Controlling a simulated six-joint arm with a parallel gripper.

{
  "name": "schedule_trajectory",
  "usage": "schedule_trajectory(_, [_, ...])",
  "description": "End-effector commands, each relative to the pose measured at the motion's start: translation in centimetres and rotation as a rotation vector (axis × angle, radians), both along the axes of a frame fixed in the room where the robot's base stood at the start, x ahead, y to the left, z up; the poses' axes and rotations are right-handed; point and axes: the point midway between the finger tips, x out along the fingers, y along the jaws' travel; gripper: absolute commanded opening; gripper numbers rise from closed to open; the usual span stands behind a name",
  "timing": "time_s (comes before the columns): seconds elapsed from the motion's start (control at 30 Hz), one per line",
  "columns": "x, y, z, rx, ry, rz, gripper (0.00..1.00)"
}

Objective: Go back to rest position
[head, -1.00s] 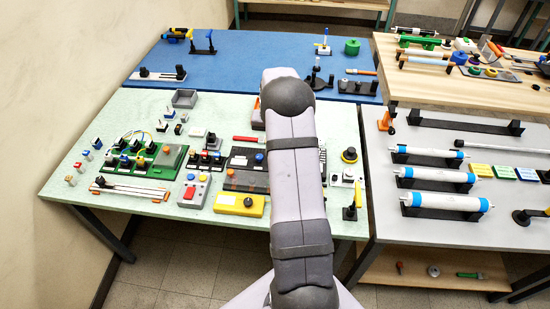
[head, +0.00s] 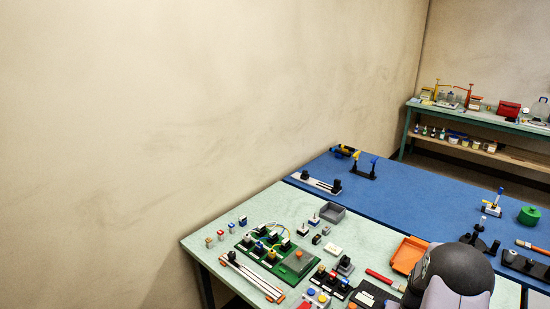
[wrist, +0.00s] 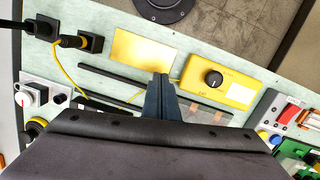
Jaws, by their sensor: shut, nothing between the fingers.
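My gripper (wrist: 160,95) shows in the wrist view, its two dark fingers together and nothing held between them. It is over the pale green bench top (wrist: 105,50), between a yellow plate (wrist: 143,48) and a yellow box with a black knob (wrist: 228,82). I cannot tell its height above the bench. In the head view only a grey and dark part of my arm shows at the bottom right; the gripper is out of that picture.
Under the wrist lie black strips, black sockets (wrist: 90,42) with a yellow cable, and a white dial block (wrist: 30,96). The head view shows a green circuit board (head: 285,254), an orange tray (head: 409,254), a grey tray (head: 332,212) and a blue mat (head: 400,193) behind.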

Motion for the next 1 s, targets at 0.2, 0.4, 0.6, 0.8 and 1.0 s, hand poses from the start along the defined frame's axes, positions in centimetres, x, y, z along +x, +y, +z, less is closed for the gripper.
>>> schedule_trajectory(0.2, [-7.9, 7.7, 3.0, 0.077, 0.098, 0.1, 0.0])
schedule_trajectory(0.4, [-13.5, 14.2, 7.0, 0.085, 0.12, 0.23, 0.0])
schedule_trajectory(0.6, [-15.7, 18.1, 10.2, 0.048, 0.058, 0.375, 0.0])
schedule_trajectory(0.8, [-13.1, 20.3, 13.3, -0.009, -0.087, 0.506, 0.0])
schedule_trajectory(1.0, [-12.1, 22.0, 14.5, -0.021, -0.141, 0.588, 0.0])
